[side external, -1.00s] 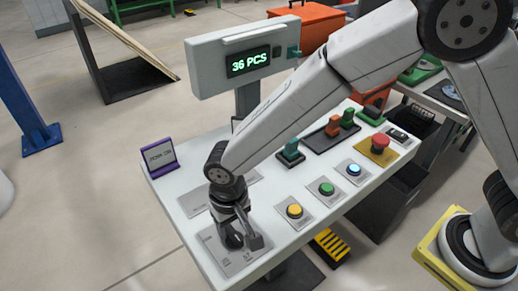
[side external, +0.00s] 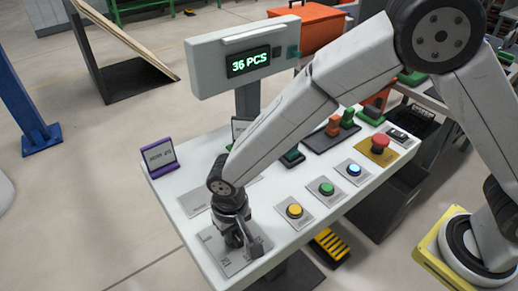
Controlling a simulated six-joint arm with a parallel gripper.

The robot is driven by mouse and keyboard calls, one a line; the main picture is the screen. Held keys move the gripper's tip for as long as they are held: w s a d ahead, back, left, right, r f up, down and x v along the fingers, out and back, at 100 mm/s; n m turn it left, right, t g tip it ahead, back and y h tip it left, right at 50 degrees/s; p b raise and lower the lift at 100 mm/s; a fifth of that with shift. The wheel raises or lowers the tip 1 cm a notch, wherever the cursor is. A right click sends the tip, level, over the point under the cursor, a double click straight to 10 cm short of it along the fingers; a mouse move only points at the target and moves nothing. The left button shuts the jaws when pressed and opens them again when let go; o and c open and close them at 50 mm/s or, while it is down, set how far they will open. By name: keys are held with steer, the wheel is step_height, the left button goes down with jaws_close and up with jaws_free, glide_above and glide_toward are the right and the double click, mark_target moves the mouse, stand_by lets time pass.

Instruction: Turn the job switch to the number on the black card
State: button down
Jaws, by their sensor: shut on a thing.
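My gripper (side external: 241,238) points down at the near left corner of the white panel table. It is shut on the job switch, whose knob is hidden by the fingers. The switch's grey plate (side external: 213,242) shows around the gripper, with markings too small to read. A card in a dark frame (side external: 239,126) stands behind my arm, mostly hidden, and its number cannot be read. A purple-framed card (side external: 160,157) stands at the table's left edge, its text too small to read surely.
A yellow button (side external: 294,211), a green button (side external: 326,188) and a lit blue button (side external: 354,169) line the front edge. A red stop button (side external: 380,144) sits at right. A display (side external: 249,62) reads "36 PCS". Orange and green blocks stand at the back right.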

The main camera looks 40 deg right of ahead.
mark_target(234, 233)
steer(key=shift+n, duration=0.5)
steer(key=n, duration=1)
stand_by(0.6)
steer(key=c, duration=0.6)
jaws_free()
steer(key=shift+o, duration=0.2)
steer(key=shift+r, duration=0.15)
steer(key=shift+r, duration=3.8)
